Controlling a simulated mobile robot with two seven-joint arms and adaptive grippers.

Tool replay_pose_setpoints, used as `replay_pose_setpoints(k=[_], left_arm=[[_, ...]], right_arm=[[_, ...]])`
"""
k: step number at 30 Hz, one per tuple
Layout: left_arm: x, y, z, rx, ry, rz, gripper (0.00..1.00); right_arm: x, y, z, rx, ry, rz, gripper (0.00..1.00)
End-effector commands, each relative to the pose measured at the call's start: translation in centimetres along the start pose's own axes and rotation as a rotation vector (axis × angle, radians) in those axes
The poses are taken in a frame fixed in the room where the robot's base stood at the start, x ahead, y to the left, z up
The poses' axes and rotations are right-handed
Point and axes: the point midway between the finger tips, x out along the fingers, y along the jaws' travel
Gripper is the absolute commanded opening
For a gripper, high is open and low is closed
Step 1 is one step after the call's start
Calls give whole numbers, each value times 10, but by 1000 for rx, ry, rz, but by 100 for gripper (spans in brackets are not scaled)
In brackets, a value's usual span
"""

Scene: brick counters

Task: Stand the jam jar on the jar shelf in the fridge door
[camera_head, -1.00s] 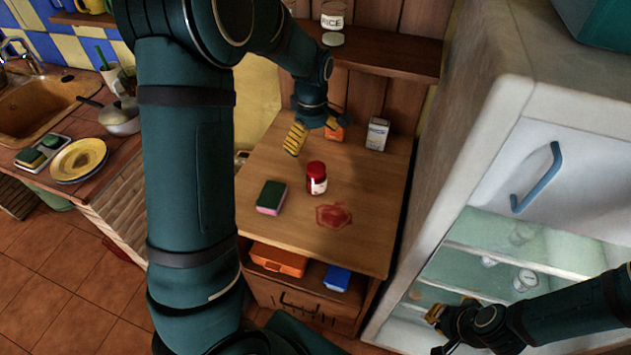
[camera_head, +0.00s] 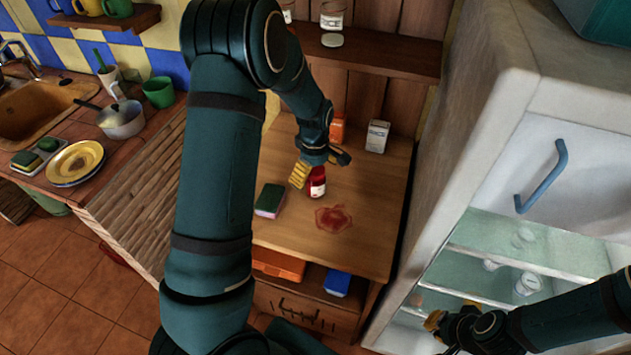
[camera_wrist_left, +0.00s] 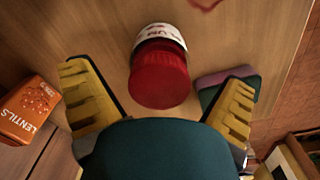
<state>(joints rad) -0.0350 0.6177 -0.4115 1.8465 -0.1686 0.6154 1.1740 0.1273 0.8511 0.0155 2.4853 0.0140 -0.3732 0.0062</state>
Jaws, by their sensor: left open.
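The jam jar (camera_head: 317,183), red with a white label, stands upright on the wooden counter; its red lid faces the left wrist view (camera_wrist_left: 160,75). My left gripper (camera_head: 319,167) is open just above and behind the jar, its yellow-padded fingers apart. In the left wrist view the jar lies between the lines of the two fingers, not gripped. My right gripper (camera_head: 446,325) is in front of the fridge's lower part; its jaw opening is unclear. The white fridge (camera_head: 480,130) shows pale glassy shelves (camera_head: 520,262) with jars. I cannot tell which one is the jar shelf.
A green-and-pink sponge (camera_head: 269,199) lies left of the jar and a red spill (camera_head: 333,218) in front. A white carton (camera_head: 377,136) and an orange lentils box (camera_wrist_left: 28,108) stand behind. A wall shelf (camera_head: 375,52) overhangs the back. The counter's front right is clear.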

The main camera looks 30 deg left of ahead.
Motion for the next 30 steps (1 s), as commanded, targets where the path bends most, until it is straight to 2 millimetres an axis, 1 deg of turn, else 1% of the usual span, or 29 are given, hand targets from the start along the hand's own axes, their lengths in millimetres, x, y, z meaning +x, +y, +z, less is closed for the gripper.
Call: replay_pose_setpoints(k=[1,4,6,11,12,14,15,17,18,19,27,30], left_arm=[[10,0,0,-1,-1,-4,100],[21,0,0,-1,0,-2,100],[24,0,0,0,0,-1,100],[24,0,0,0,1,0,100],[24,0,0,0,1,0,96],[24,0,0,0,1,0,75],[24,0,0,0,1,0,61],[23,0,0,0,1,0,40],[24,0,0,0,1,0,26],[24,0,0,0,1,0,18],[22,1,0,0,1,1,18],[15,1,-1,0,2,3,18]], right_arm=[[2,1,1,0,-1,0,0],[3,1,1,-1,-2,0,0],[3,1,2,-1,-3,0,0],[2,1,1,-1,-3,0,0],[2,1,1,-1,-3,0,0],[2,1,1,-1,-3,0,0],[2,1,1,-1,-3,0,0],[2,1,1,-1,-3,0,0],[3,1,1,-1,-3,0,0],[3,1,1,-1,-3,0,0],[2,1,1,-1,-2,0,0],[2,1,1,-1,-2,0,0]])
